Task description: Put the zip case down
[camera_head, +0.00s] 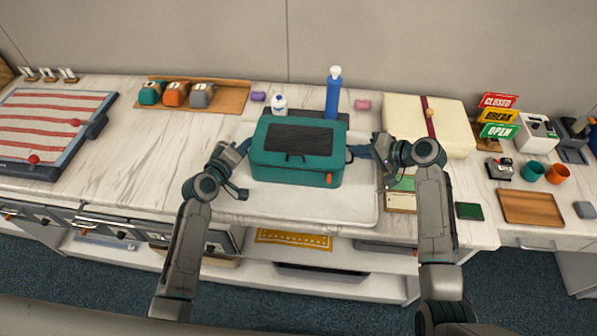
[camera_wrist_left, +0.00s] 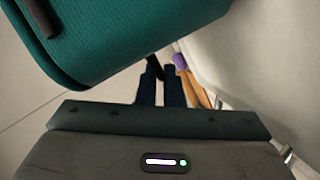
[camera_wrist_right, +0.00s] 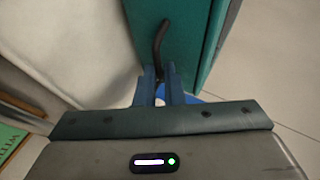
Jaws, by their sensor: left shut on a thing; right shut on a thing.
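The teal zip case (camera_head: 275,164) has a dark panel on its lid and an orange tag at its front right. In the head view it is at the middle of the counter, over a pale mat (camera_head: 345,205). Whether it touches the mat is hard to tell. My left gripper (camera_head: 243,150) is at its left side and my right gripper (camera_head: 358,152) at its right side. In the right wrist view the blue fingers (camera_wrist_right: 160,88) are shut on a dark handle (camera_wrist_right: 161,42) of the case. In the left wrist view the fingers (camera_wrist_left: 160,82) are beside the case (camera_wrist_left: 130,35), shut on a dark strap-like handle.
A blue bottle (camera_head: 333,95) and a small white bottle (camera_head: 279,104) stand behind the case. A cream padded board (camera_head: 410,112) lies at the right rear. A wooden tray (camera_head: 531,206) lies far right. The counter left of the case (camera_head: 145,150) is clear.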

